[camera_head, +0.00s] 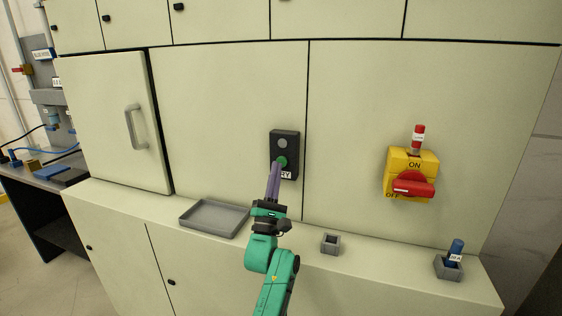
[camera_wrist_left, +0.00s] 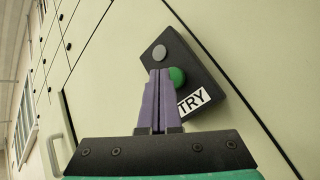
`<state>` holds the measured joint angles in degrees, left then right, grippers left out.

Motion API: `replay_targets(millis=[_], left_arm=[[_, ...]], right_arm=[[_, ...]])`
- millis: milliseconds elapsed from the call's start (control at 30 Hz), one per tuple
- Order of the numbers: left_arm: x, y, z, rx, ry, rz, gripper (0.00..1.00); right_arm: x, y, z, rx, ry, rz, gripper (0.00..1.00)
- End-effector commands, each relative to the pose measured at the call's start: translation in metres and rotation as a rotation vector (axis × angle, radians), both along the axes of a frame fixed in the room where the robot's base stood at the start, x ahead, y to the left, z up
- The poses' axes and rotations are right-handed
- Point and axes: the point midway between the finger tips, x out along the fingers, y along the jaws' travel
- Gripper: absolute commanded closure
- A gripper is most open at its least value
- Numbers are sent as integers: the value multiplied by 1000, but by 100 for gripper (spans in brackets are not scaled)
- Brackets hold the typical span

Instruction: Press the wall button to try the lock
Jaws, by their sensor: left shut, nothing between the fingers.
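A dark button box (camera_head: 284,150) is mounted on the cabinet wall, with a grey round lamp (camera_head: 283,143) above a green button (camera_head: 281,162) and a white label partly reading "TRY". My left gripper (camera_head: 275,164) is shut and empty, its purple fingers pointing at the green button. In the left wrist view the fingertips (camera_wrist_left: 158,72) overlap the left edge of the green button (camera_wrist_left: 177,76). I cannot tell whether they touch it. Part of the label (camera_wrist_left: 193,101) is hidden by the fingers. My right gripper is not in view.
A yellow switch with a red handle (camera_head: 413,188) sits at "ON" on the right, with a red tagged piece (camera_head: 418,138) above it. On the ledge are a grey tray (camera_head: 214,217), a small grey holder (camera_head: 331,243) and a holder with a blue tagged piece (camera_head: 456,249). A handled door (camera_head: 108,120) is left.

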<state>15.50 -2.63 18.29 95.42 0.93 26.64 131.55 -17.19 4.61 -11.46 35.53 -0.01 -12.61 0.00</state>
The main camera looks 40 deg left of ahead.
Motion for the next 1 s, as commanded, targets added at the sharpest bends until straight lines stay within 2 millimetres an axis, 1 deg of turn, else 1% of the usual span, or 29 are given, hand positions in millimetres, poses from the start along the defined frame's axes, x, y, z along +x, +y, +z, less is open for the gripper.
replay_targets(millis=[367,600,800,900,1000], left_arm=[[-5,-2,1,0,0,0,100],[-27,-10,2,0,1,-1,100],[-45,-16,2,0,1,-1,100],[-49,-18,1,0,1,-1,100],[-50,-18,0,1,-1,0,100]], right_arm=[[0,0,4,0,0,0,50],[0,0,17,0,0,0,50],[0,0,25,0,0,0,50],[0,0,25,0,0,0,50],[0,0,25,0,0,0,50]])
